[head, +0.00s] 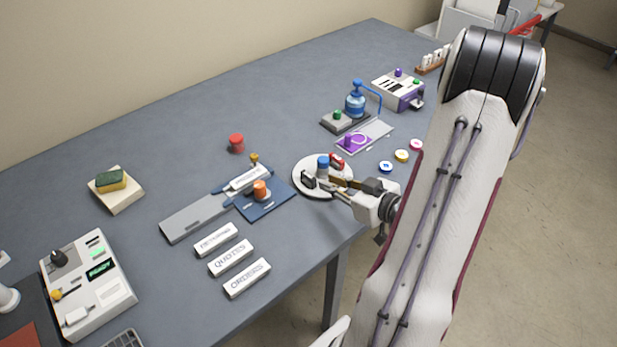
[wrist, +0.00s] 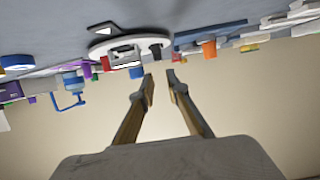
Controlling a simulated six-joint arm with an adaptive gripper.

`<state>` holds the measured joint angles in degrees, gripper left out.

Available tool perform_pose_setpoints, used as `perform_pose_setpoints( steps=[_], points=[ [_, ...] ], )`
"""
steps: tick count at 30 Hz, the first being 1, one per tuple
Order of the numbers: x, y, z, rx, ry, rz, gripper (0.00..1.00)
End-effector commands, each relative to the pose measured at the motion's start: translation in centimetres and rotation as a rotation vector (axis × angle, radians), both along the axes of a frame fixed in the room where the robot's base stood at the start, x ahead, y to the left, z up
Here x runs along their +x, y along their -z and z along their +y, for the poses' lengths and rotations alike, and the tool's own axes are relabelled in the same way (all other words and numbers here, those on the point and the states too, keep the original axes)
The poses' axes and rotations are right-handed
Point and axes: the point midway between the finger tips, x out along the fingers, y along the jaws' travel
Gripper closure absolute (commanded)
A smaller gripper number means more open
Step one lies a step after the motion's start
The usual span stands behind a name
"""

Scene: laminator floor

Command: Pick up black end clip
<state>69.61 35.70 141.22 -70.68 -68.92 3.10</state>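A black end clip (head: 307,179) stands near the left edge of a round white turntable (head: 314,193) in the head view. A dark clip-like piece, likely the same one, shows in the wrist view (wrist: 155,51). A red clip (head: 337,160) and a blue-topped knob (head: 323,162) are on the same turntable. My gripper (head: 334,183) reaches over the turntable's right side, its fingers near the clips. In the wrist view my gripper (wrist: 160,75) has its two fingers apart with nothing between the tips. A grey-and-dark piece (wrist: 122,53) beside the blue knob is too small to identify.
A blue plate with an orange knob (head: 260,190) lies left of the turntable. A purple fixture (head: 355,142) and a blue bottle press (head: 355,103) stand behind it. Small coloured discs (head: 402,155) lie to the right, near the table edge. Labelled blocks (head: 231,258) lie at front left.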

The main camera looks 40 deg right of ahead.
Motion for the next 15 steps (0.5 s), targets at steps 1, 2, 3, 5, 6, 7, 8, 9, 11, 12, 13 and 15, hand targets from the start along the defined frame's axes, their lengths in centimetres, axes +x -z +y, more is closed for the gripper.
perform_pose_setpoints(
  steps=[1,2,3,5,6,7,8,9,11,12,13,15],
  points=[
    [0.5,0.2,0.1,0.000,-0.004,0.000,0.85],
    [0.8,0.3,0.1,0.000,-0.003,0.000,0.85],
    [1.2,0.5,0.1,0.000,-0.003,0.000,0.85],
    [1.7,0.7,0.1,0.000,-0.004,0.000,0.85],
    [2.1,0.8,0.1,0.001,-0.003,0.001,0.85],
    [2.4,0.9,0.1,0.000,-0.004,0.001,0.85],
    [2.7,1.0,0.1,0.000,-0.004,0.001,0.85],
    [3.0,1.2,0.1,0.000,-0.003,0.000,0.85],
    [3.5,1.3,0.1,0.000,-0.003,0.000,0.85],
    [3.8,1.4,0.1,0.000,-0.003,0.000,0.85],
    [3.9,1.5,0.1,0.000,-0.002,0.000,0.85],
    [4.2,1.6,0.0,0.000,-0.001,0.001,0.85]
  ],
)
